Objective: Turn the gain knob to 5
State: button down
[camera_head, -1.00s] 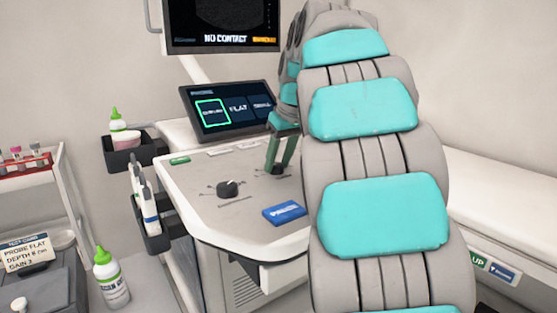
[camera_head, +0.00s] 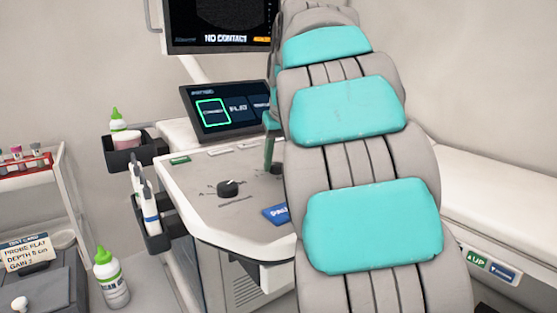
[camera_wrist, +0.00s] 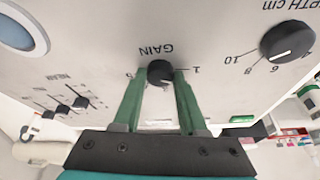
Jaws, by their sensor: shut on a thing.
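The gain knob (camera_wrist: 160,73) is a small black dial under the word GAIN, upside down in the wrist view, with marks 5 and 1 on either side. My gripper (camera_wrist: 158,85) has its two green fingers closed on the knob's sides. The knob's pointer setting cannot be read. In the head view, one green finger of my gripper (camera_head: 270,153) shows beside my grey and teal arm, which hides the rest. The gain knob is mostly hidden there.
The depth knob (camera_wrist: 287,41) is beside the gain knob; it also shows in the head view (camera_head: 229,188). Sliders (camera_wrist: 72,106) are on the other side. A card (camera_head: 26,254) stands at left.

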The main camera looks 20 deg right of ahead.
jog(key=m, duration=0.2)
jog(key=m+h, duration=0.1)
jog(key=m, duration=0.1)
jog(key=m+h, duration=0.1)
jog(key=m, duration=0.1)
jog(key=shift+w+a+g, duration=0.15)
jog(key=shift+a+g, duration=0.1)
jog(key=shift+g, duration=0.15)
jog(key=m, duration=0.2)
jog(key=m+g+h, duration=0.1)
jog(key=m, duration=0.2)
jog(key=shift+w+a+h, duration=0.15)
jog(key=shift+a+h, duration=0.05)
jog(key=shift+h, duration=0.1)
jog(key=shift+m+g, duration=0.6)
jog(key=shift+m, duration=0.8)
jog(key=shift+c, duration=2.3)
grip_release()
jog(key=shift+d, duration=0.15)
jog(key=shift+n, duration=0.5)
